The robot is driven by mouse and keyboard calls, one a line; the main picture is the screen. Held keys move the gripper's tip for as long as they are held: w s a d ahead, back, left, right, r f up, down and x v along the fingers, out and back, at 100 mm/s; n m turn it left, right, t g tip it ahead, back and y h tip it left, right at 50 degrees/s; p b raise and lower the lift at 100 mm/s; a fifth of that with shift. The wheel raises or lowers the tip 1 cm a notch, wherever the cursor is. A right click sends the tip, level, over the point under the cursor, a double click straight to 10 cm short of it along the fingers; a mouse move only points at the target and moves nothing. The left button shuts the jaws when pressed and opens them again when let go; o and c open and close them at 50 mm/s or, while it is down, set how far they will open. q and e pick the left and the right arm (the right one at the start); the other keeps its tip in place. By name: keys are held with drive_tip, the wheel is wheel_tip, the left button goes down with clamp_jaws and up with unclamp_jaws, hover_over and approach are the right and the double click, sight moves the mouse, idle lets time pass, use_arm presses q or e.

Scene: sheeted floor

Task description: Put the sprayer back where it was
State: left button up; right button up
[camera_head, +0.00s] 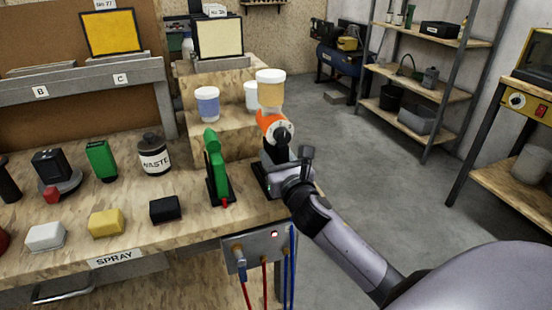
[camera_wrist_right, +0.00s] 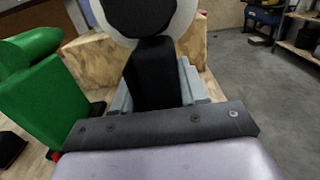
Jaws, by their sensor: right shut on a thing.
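The sprayer (camera_head: 275,122) has an orange body and a tan cup with a white lid on top. It is upright near the right end of the bench. My right gripper (camera_head: 282,160) is shut on its black handle (camera_wrist_right: 152,75), which fills the space between the jaws in the right wrist view. A dark stand (camera_head: 261,181) shows just below and left of the gripper. The gripper hides the handle's lower end, so I cannot tell whether it touches the stand. My left gripper is out of view.
A green sprayer (camera_head: 215,165) stands close on the left, also in the wrist view (camera_wrist_right: 42,95). Behind are a stepped wooden block (camera_head: 225,128), a blue cup (camera_head: 207,104) and a white cup (camera_head: 251,96). A hose panel (camera_head: 258,250) hangs at the front edge. Floor right is open.

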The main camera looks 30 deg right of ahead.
drive_tip(key=shift+r, duration=0.1)
drive_tip(key=o, duration=0.7)
drive_tip(key=shift+s, duration=0.1)
drive_tip(key=shift+v, duration=5.9)
